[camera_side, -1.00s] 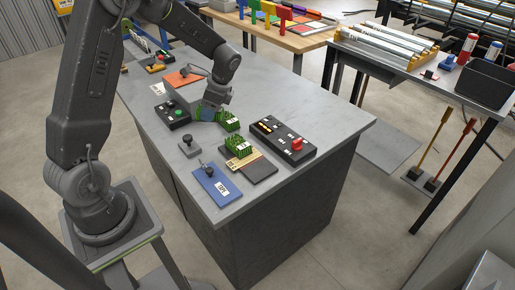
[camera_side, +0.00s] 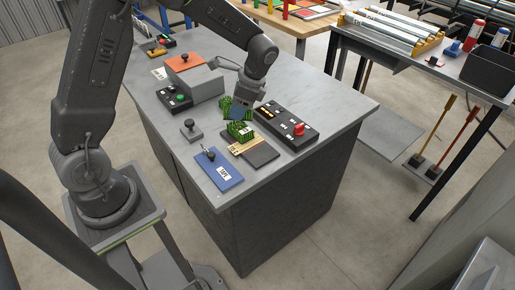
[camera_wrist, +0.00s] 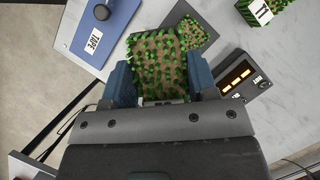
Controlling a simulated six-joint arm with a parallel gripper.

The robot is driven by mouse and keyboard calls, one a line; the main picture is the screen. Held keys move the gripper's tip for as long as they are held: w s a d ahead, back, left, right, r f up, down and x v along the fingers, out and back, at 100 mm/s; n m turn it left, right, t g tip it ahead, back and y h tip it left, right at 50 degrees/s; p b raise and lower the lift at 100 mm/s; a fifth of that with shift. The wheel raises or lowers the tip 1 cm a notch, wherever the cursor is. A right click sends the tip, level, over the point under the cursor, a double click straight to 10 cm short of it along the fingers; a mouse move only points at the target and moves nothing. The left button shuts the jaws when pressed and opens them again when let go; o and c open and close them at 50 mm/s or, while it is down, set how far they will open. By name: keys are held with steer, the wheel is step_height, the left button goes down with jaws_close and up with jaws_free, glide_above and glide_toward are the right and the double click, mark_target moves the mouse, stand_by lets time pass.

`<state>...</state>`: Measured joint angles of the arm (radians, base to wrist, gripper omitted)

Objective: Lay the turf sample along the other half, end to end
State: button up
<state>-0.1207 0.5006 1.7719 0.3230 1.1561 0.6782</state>
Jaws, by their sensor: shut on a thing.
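My gripper (camera_side: 239,110) is shut on a green turf sample (camera_side: 225,104). In the wrist view the sample (camera_wrist: 158,62) sits between the two blue-grey fingers (camera_wrist: 160,80), its speckled green and brown face showing. The wrist view shows a speckled turf patch (camera_wrist: 197,31) beyond the held sample and a labelled green piece (camera_wrist: 264,9) at the top right. Whether the held sample touches anything is unclear.
A grey block with an orange top (camera_side: 192,83) stands behind. The right table end is clear.

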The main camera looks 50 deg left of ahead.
steer(key=s+a+r+m+t+y, duration=0.1)
steer(key=s+a+m+t, duration=0.15)
steer(key=m, duration=0.75)
glide_above(254, 147)
steer(key=d, duration=0.2)
steer(key=shift+t+y, duration=0.3)
steer(key=shift+t, duration=0.15)
step_height(254, 147, down, 7)
steer(key=shift+a+r, duration=0.1)
steer(key=shift+a, duration=0.05)
steer(key=shift+f, duration=2)
steer(key=o, duration=1)
steer(key=shift+c, duration=0.2)
